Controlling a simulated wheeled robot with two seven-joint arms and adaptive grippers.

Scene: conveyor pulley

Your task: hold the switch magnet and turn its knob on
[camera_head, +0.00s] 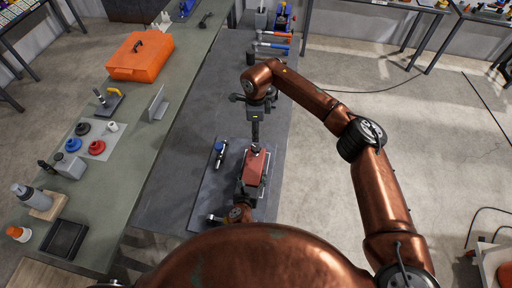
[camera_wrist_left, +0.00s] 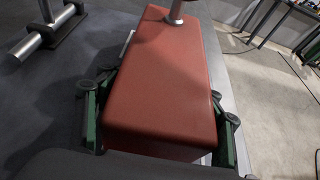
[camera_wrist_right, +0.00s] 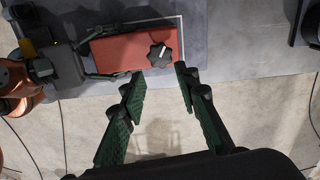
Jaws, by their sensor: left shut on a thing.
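The switch magnet is a red block (camera_head: 256,166) on the dark mat at the front of the grey bench. Its black knob (camera_wrist_right: 160,54) with a white mark shows on top in the right wrist view; in the left wrist view a metal post (camera_wrist_left: 176,10) shows at the block's far end. My left gripper (camera_head: 249,186) is shut on the block, a green finger along each side of its near end (camera_wrist_left: 160,110). My right gripper (camera_wrist_right: 157,80) is open and empty, its fingertips short of the knob in its own view. In the head view its hand (camera_head: 255,132) hangs over the block's far end.
A small blue-and-metal tool (camera_head: 220,150) lies left of the block, and another metal piece (camera_head: 215,218) lies near the front. The green bench (camera_head: 125,150) on the left carries an orange toolbox (camera_head: 139,58). Hammers (camera_head: 272,46) lie at the bench's far end.

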